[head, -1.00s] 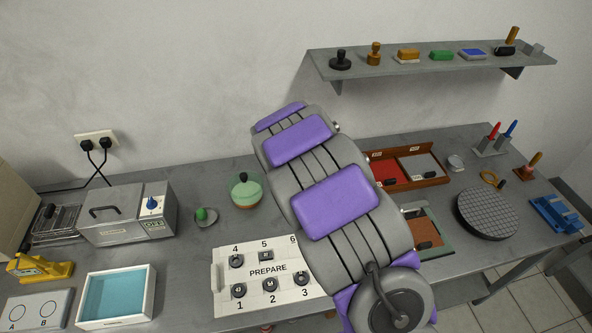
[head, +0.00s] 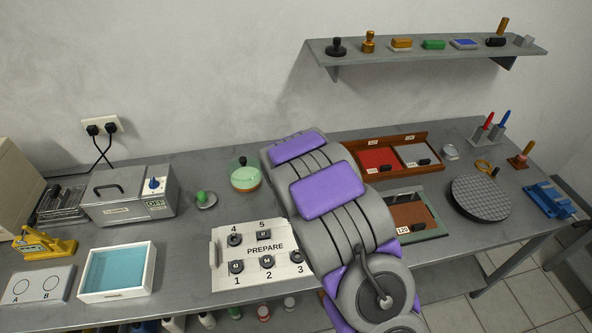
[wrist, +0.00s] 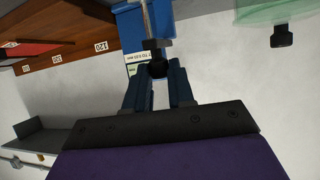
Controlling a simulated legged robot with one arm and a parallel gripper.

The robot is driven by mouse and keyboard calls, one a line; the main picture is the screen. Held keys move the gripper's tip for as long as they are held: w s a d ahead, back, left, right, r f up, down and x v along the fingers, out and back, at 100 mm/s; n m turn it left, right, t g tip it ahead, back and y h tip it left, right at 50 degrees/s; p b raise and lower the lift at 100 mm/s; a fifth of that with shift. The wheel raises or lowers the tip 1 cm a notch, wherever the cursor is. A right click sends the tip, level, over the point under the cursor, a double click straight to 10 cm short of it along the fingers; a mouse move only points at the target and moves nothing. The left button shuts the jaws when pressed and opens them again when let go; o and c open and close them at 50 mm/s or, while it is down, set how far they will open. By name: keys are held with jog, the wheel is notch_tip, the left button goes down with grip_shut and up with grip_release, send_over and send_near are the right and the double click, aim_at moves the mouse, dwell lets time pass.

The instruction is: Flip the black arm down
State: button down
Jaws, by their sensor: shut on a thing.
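In the wrist view my gripper (wrist: 158,74) has its two dark blue fingers shut around a small dark rounded end. This end belongs to a black piece (wrist: 157,45) on a metal rod (wrist: 150,18), which looks like the black arm. Behind it is a blue body (wrist: 130,28) with a pale printed label (wrist: 139,62), only partly readable. The fingers cover part of the black piece, so its exact tilt is hard to tell. In the head view my own arm hides the gripper, the black arm and the blue body.
A green-tinted bowl (head: 246,180) stands left of my arm; a red-and-grey wooden tray (head: 425,145) stands to its right. A white numbered board (head: 222,278) lies in front. A wall shelf (head: 400,58) holds several small items. The bench between bowl and grey heater box (head: 110,207) is mostly clear.

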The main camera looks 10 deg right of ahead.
jog(key=shift+s+f, duration=0.35)
jog(key=shift+f, duration=0.4)
jog(key=shift+s+f, duration=0.15)
jog(key=shift+f, duration=0.05)
jog(key=c, duration=1.3)
grip_release()
jog(key=shift+c, duration=0.2)
jog(key=o, duration=0.4)
jog(key=shift+a+r, duration=0.1)
jog(key=shift+r, duration=0.1)
jog(key=shift+c, duration=0.2)
jog(key=shift+r, duration=0.1)
jog(key=shift+r, duration=0.1)
